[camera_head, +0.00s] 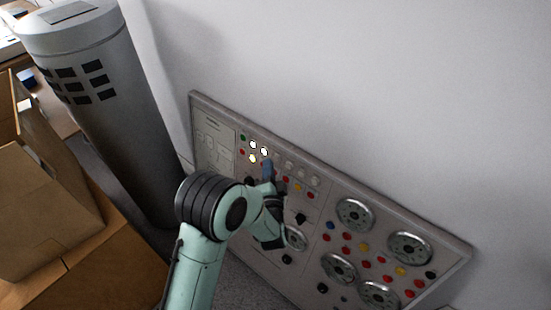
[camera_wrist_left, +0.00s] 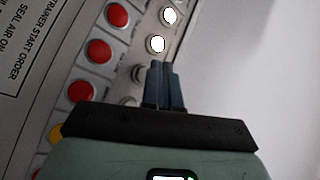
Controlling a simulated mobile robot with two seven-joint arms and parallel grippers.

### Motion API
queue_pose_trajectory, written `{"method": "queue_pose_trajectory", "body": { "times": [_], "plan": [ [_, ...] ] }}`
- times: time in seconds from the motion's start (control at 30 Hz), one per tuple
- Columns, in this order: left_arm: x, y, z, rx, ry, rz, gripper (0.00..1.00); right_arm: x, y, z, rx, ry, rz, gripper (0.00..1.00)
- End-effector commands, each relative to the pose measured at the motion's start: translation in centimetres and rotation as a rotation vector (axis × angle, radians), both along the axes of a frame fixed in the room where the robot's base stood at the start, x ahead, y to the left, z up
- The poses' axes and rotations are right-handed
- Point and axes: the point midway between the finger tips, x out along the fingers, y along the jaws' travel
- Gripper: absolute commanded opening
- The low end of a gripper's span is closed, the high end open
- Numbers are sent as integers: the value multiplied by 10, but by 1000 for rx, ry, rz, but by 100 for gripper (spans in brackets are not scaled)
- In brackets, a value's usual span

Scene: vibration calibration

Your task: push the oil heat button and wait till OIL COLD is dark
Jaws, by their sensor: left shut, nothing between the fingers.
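The control panel (camera_head: 330,215) leans at the wall with rows of buttons, lamps and dials. Its lit lamps include a white one (camera_head: 264,151); two lit white lamps also show in the left wrist view, one at the top (camera_wrist_left: 169,15) and one below it (camera_wrist_left: 157,43). I cannot read which lamp is OIL COLD or which button is oil heat. My left gripper (camera_head: 267,164) is shut and empty, its blue fingertips (camera_wrist_left: 162,65) pointing at the panel's upper part, beside an unlit lamp (camera_wrist_left: 139,73). I cannot tell whether they touch anything. My right gripper is not in view.
Red buttons (camera_wrist_left: 99,51) run in a row beside the lamps. Large round dials (camera_head: 355,214) fill the panel's right part. A grey cylinder (camera_head: 115,110) and cardboard boxes (camera_head: 45,200) stand at the left. The wall (camera_head: 380,90) above the panel is bare.

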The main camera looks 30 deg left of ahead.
Motion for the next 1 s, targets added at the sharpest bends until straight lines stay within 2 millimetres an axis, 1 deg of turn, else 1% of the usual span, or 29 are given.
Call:
{"method": "queue_pose_trajectory", "body": {
  "times": [0.37, 0.7, 1.0],
  "plan": [
    [0, 0, 0, 0, 0, 0, 0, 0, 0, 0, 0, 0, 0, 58],
    [8, -1, -1, 1, -1, -1, 0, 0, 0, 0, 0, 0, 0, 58],
    [8, -1, -2, 0, 0, 0, 0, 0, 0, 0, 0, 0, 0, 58]
  ]
}}
